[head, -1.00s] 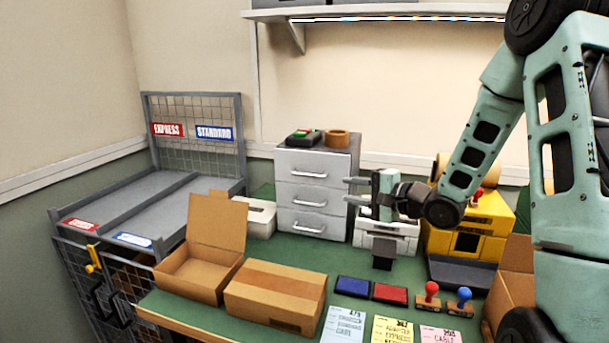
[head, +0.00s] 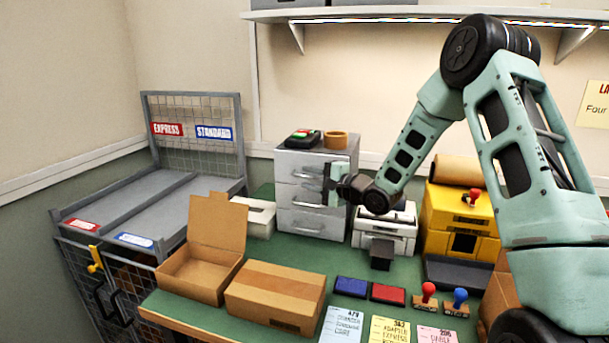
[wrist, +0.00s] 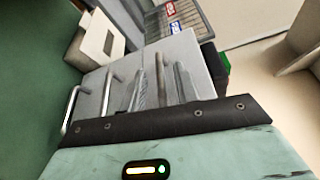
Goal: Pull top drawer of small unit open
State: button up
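The small grey drawer unit (head: 345,165) stands at the back of the bench with three drawers, each with a bar handle. All its drawers look shut. My gripper (head: 318,188) is at the unit's front, level with the upper drawers, and partly covers them. In the wrist view my gripper (wrist: 160,86) is open, its two grey fingers apart. The top drawer's handle (wrist: 160,72) appears between them; contact cannot be told. The lower handles (wrist: 72,108) lie to the left there.
A green-and-red device and a tape roll (head: 335,140) sit on the unit. A white printer (head: 385,232) stands close at its right, a white box (head: 260,218) at its left. Cardboard boxes (head: 275,293) occupy the front. Green bench shows before the unit.

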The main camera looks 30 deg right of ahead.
jog(key=shift+x, duration=1.2)
grip_shut()
